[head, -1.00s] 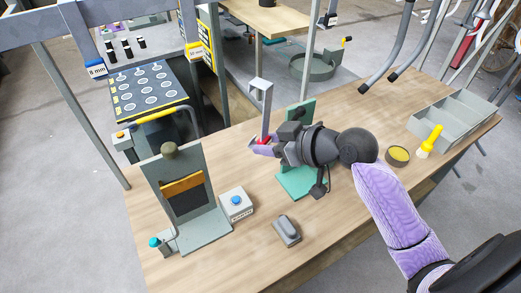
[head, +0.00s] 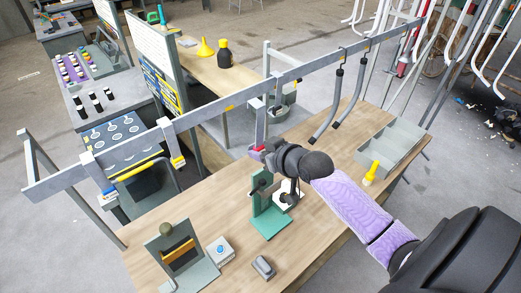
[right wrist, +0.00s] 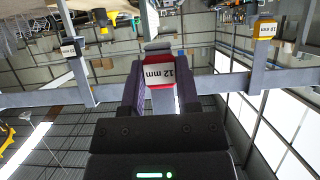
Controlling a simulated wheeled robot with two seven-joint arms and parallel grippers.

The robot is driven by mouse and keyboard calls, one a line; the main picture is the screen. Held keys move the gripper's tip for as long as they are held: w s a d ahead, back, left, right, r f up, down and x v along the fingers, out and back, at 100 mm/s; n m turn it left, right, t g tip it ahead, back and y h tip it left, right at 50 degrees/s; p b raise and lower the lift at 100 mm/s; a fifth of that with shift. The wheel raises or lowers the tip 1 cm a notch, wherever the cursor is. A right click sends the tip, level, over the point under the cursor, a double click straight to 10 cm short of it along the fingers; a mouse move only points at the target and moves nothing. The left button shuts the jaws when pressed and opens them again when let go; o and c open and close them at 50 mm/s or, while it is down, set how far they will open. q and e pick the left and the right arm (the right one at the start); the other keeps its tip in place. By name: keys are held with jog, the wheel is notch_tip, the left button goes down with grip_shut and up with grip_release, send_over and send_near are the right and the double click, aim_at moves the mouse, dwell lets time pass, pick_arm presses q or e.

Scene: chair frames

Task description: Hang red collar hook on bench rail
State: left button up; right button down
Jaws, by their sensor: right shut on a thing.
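The red collar hook is a grey hook with a red collar (right wrist: 159,76) labelled 12 mm. My right gripper (head: 257,151) is shut on it, with a finger on each side of the collar in the right wrist view (right wrist: 160,88). In the head view the hook's grey upper part (head: 257,122) stands upright, its top close to the bench rail (head: 225,104). The grey rail crosses the head view and also shows in the right wrist view (right wrist: 215,84). I cannot tell whether the hook's top touches the rail. My left gripper is out of view.
A blue-collared hook (head: 108,193) and a yellow-collared hook (head: 178,160) hang on the rail to the left. Below are a green stand (head: 268,222), a grey tray (head: 390,145) and a yellow brush (head: 371,172).

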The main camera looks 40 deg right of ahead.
jog(key=w+b, duration=0.2)
jog(key=w, duration=0.1)
jog(key=w+f+b, duration=0.1)
jog(key=w, duration=0.1)
jog(key=shift+w+a, duration=0.2)
jog(key=shift+w, duration=0.05)
dwell(0.5)
dwell(0.5)
